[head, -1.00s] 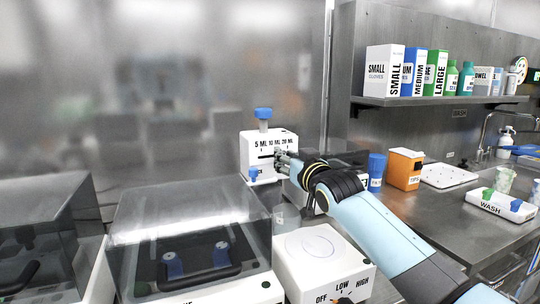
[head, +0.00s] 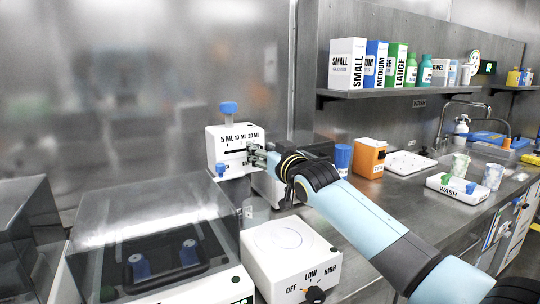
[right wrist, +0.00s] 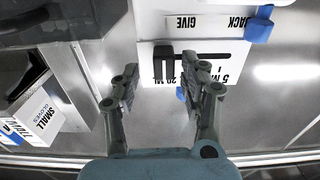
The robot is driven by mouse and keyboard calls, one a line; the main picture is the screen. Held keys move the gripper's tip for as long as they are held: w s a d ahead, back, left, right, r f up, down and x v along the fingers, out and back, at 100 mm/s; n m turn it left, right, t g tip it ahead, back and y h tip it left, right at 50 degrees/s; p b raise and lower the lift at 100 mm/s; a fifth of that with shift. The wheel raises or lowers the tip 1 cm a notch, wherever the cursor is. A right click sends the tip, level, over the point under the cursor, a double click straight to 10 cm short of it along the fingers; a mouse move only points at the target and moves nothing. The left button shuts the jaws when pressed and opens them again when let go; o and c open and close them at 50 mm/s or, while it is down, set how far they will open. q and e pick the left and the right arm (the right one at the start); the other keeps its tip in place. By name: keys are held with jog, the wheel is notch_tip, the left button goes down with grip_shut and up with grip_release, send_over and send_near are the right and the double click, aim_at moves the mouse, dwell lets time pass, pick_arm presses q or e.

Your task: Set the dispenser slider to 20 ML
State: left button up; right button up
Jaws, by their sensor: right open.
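The dispenser (head: 214,146) is a white box with a blue knob (head: 228,108) on top, standing at the back of the bench. Its front reads 5 ML, 10 ML and 20 ML from left to right, above a dark slot. In the right wrist view the dispenser face (right wrist: 202,24) appears upside down, and a black slider block (right wrist: 163,64) sits at the 20 ML end of the slot. My right gripper (head: 252,157) is at the right part of the dispenser front. My left gripper is not in view.
A white device with an OFF/LOW/HIGH dial (head: 283,243) and a clear-lidded machine (head: 150,225) stand in front. A shelf (head: 420,91) with glove boxes is above.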

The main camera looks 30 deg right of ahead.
jog(key=s, duration=1.1)
jog(key=shift+s+a, duration=0.3)
jog(key=shift+s, duration=0.05)
